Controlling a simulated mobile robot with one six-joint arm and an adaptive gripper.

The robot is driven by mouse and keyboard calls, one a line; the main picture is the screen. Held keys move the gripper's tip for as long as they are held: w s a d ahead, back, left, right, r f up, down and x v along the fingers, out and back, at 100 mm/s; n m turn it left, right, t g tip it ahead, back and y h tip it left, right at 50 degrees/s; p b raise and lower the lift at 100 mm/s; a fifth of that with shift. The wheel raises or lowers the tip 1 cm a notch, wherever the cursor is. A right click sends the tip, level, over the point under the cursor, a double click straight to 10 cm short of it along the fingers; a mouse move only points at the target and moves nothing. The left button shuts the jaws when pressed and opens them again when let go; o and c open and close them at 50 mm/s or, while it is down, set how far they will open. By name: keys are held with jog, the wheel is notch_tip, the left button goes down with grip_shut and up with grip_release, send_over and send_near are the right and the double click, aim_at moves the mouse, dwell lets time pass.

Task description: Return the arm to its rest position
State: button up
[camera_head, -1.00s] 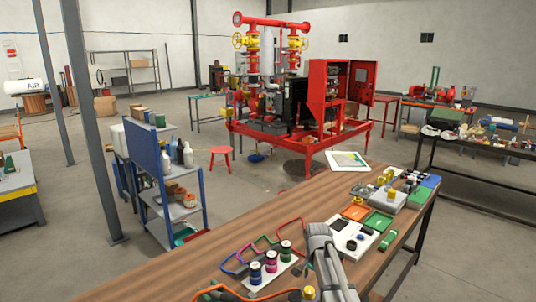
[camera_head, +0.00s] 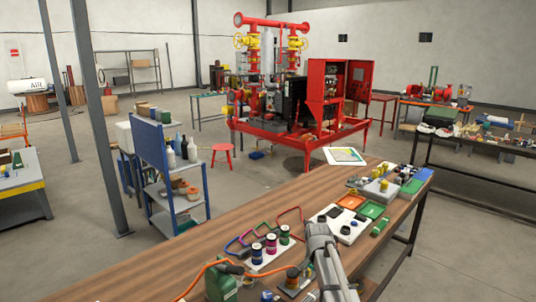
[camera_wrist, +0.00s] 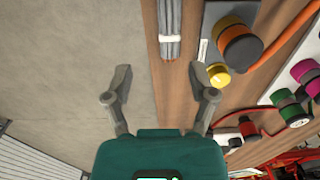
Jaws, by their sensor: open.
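My gripper (camera_wrist: 163,90) shows in the wrist view with its two grey fingers spread apart and nothing between them. A stretch of bare grey floor and the wooden bench edge lie behind the fingers. In the head view, a grey link of my arm (camera_head: 325,262) stands over the near part of the wooden bench (camera_head: 270,203). The fingers cannot be made out in the head view.
Spools (camera_head: 271,244), a green container (camera_head: 220,284) and an orange cable (camera_head: 192,284) lie on the bench near my arm. Trays (camera_head: 372,209) sit farther right. A blue shelf cart (camera_head: 165,165) stands left. The red pump skid (camera_head: 330,115) stands behind, with open floor around it.

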jog(key=s+d+f+n+b, duration=0.1)
jog(key=s+n, duration=0.8)
jog(key=s, duration=0.9)
jog(key=shift+d+f+b, duration=0.2)
jog(key=shift+f+b, duration=0.7)
jog(key=shift+f, duration=0.05)
jog(key=shift+c, duration=1.1)
jog(key=shift+a, duration=0.1)
